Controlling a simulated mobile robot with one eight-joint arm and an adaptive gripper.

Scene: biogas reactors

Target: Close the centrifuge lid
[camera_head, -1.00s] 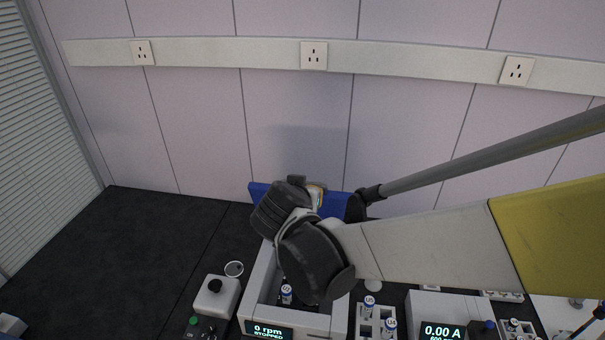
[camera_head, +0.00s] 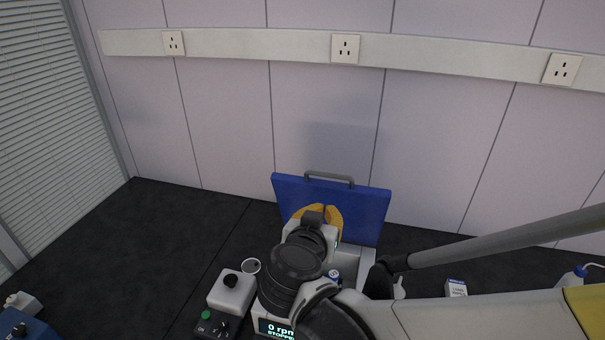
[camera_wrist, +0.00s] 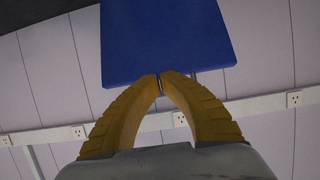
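The centrifuge lid (camera_head: 358,212) is a blue panel standing upright at the back of the centrifuge, open. Its grey handle (camera_head: 330,178) runs along the top edge, clear of my fingers in the head view. The pale centrifuge body (camera_head: 357,256) is mostly hidden by my arm; its display (camera_head: 278,329) reads 0 rpm, stopped. My gripper (camera_head: 325,208) is in front of the lid, below the handle. In the wrist view its yellow fingers (camera_wrist: 160,77) meet at the tips, with the blue lid (camera_wrist: 165,40) beyond them. I cannot tell whether they touch the lid.
A small white box (camera_head: 456,288) stands at right. The wall is close behind the lid.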

